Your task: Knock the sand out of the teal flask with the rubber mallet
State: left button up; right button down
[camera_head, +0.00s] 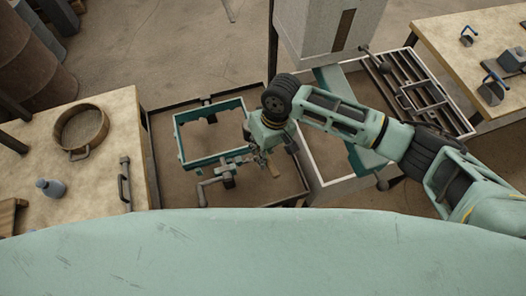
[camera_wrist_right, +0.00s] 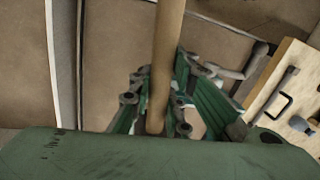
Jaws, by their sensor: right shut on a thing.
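The teal flask (camera_head: 178,142) is an open rectangular frame in the dark-edged sand bin. Brown sand shows through its opening. My right gripper (camera_head: 266,150) is at the flask's right side in the head view; I cannot tell whether it touches the frame. In the right wrist view, green fingers (camera_wrist_right: 157,110) close around a pale wooden handle (camera_wrist_right: 168,40), which I take to be the mallet's. A short piece of wood also shows below the gripper in the head view. I cannot make out the mallet's head. My left gripper is not in view.
A grey bent handle (camera_head: 208,182) lies by the flask's near edge. The left bench (camera_head: 100,185) holds a round sieve (camera_head: 82,128), a bottle (camera_head: 48,187) and a dark handled tool (camera_head: 125,183). A grey box stands behind my right arm; another bench (camera_head: 470,40) is at right.

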jog(key=shift+r, duration=2.5)
